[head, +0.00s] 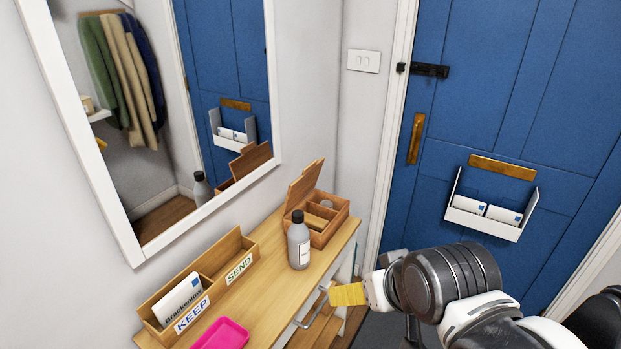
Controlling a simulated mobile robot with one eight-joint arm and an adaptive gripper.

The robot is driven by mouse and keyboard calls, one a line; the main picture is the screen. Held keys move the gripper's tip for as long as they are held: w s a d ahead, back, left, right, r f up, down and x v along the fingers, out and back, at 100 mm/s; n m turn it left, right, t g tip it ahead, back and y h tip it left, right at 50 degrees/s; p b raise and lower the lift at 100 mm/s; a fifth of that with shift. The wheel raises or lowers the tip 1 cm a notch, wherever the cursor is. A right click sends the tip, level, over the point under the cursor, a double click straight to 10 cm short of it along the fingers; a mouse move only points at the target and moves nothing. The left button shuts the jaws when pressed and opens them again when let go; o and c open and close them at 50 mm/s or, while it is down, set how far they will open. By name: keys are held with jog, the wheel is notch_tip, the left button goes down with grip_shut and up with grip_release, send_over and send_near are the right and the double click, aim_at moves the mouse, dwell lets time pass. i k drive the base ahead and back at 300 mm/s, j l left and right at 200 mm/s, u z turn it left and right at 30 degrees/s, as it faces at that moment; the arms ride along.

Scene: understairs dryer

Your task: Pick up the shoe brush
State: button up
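I cannot clearly make out a shoe brush. A wooden box (332,233) with its lid raised stands at the far end of the narrow wooden table. Inside it are a small light-brown block (316,221), which I cannot identify, and a round greyish item (326,204). My arm comes in from the lower right, and its white and dark links end near the table's right edge. A yellow ribbed piece shows at its tip; I cannot tell what it is. The fingers of my gripper cannot be made out clearly.
A grey bottle (299,241) stands in front of the box. A wooden organizer (215,272) labelled KEEP and SEND and a pink tray (221,334) are nearer. The table (272,299) has a grey handle (312,308) at its front. A blue door (500,90) bears a letter holder (487,228).

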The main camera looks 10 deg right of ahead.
aim_at(313, 223)
jog(key=u, duration=2.15)
jog(key=l+z, duration=0.15)
jog(key=z, duration=1.95)
jog(key=i+l+u, duration=0.1)
jog(key=i+l, duration=0.15)
jog(key=i+l+u, duration=0.1)
jog(key=l, duration=0.35)
jog(key=i+l, duration=0.3)
jog(key=i+l+u, duration=0.15)
jog(key=l, duration=0.3)
jog(key=i, duration=0.05)
